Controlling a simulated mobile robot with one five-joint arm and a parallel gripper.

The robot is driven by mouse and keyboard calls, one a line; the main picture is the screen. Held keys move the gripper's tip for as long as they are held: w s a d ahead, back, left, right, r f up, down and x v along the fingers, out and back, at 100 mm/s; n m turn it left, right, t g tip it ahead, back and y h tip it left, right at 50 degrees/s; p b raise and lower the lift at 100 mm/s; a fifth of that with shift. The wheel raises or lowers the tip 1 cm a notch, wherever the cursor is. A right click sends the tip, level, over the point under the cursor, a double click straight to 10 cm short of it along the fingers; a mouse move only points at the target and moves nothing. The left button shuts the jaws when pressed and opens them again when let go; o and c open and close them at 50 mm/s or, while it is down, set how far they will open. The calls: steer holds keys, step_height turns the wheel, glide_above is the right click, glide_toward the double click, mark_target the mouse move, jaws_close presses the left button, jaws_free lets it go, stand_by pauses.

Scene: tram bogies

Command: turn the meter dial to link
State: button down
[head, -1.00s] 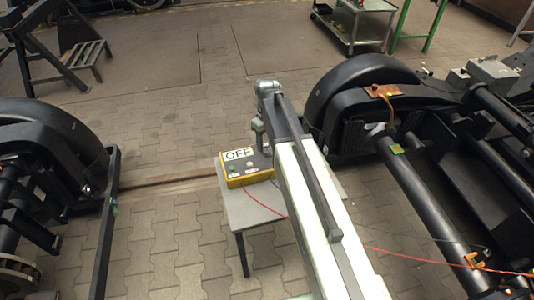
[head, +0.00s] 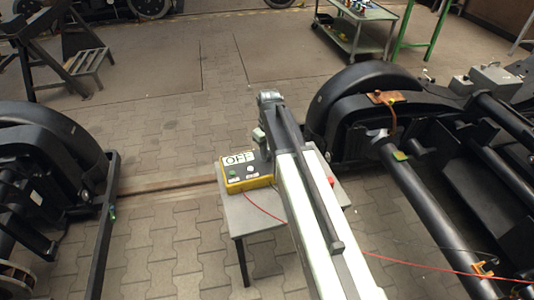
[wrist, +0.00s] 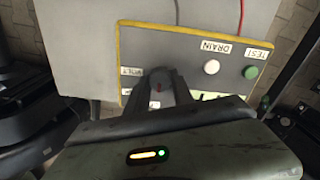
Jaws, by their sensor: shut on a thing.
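The meter (head: 250,183) is a yellow-edged box with a dark top on a small grey table. In the wrist view the meter panel (wrist: 138,48) shows a white button by DRAIN and a green button by TEST. In the head view my arm hides the dial.
The grey table (head: 240,215) has some bare top around the meter. A red lead (head: 265,209) runs from the meter toward the right bogie (head: 350,100). Another dark bogie (head: 50,150) stands at left. A tool trolley (head: 355,30) stands at the back.

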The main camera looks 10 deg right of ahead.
mark_target(269, 155)
steer(key=m, duration=0.4)
steer(key=shift+d, duration=0.15)
steer(key=shift+m, duration=2.2)
steer(key=c, duration=1.1)
jaws_free()
step_height(269, 155, up, 8)
steer(key=p, duration=0.8)
